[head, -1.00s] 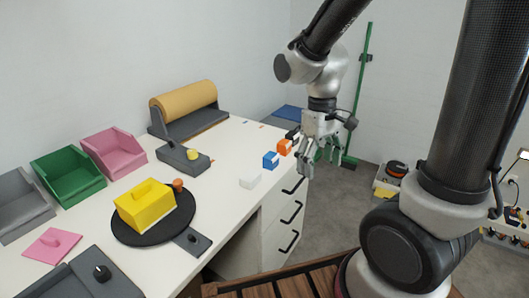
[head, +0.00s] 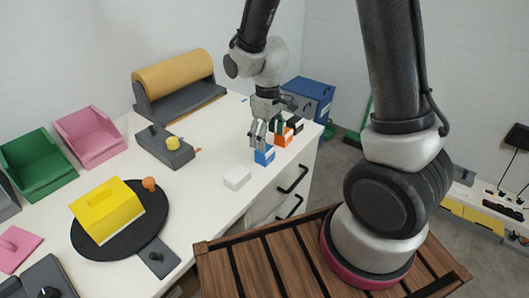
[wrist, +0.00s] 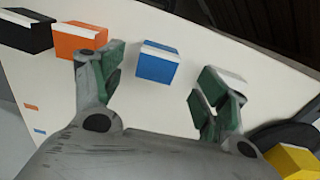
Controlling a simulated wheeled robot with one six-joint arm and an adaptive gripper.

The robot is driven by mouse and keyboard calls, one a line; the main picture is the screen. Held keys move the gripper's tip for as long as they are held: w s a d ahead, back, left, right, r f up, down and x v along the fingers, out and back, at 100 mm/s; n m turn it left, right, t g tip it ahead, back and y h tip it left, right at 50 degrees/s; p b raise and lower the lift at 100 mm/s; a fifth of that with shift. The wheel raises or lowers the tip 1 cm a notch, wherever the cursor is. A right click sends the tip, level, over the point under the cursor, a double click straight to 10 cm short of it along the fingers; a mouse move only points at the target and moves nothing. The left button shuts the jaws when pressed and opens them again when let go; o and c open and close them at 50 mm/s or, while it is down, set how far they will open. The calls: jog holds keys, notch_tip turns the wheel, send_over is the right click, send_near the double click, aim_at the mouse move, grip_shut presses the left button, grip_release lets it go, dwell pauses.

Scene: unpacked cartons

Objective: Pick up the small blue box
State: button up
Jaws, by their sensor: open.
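The small blue box (head: 264,156), with a white strip on its top, stands on the white table near its right edge. It also shows in the wrist view (wrist: 157,66), in the gap between my two fingers and just beyond their tips. My gripper (head: 265,139) is open and empty, pointing down over the blue box in the head view. In the wrist view my gripper (wrist: 155,82) has one green-padded finger on each side of the box.
An orange box (head: 283,136) and a black box (head: 296,126) stand close behind the blue one. A white box (head: 237,178) is in front of it to the left. A large blue container (head: 308,97) stands beyond the table. A grey button unit (head: 164,148) is further left.

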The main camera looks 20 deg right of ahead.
aim_at(266, 152)
jog(key=f, duration=0.7)
jog(key=shift+w+a, duration=0.15)
jog(key=shift+w, duration=0.2)
jog(key=c, duration=1)
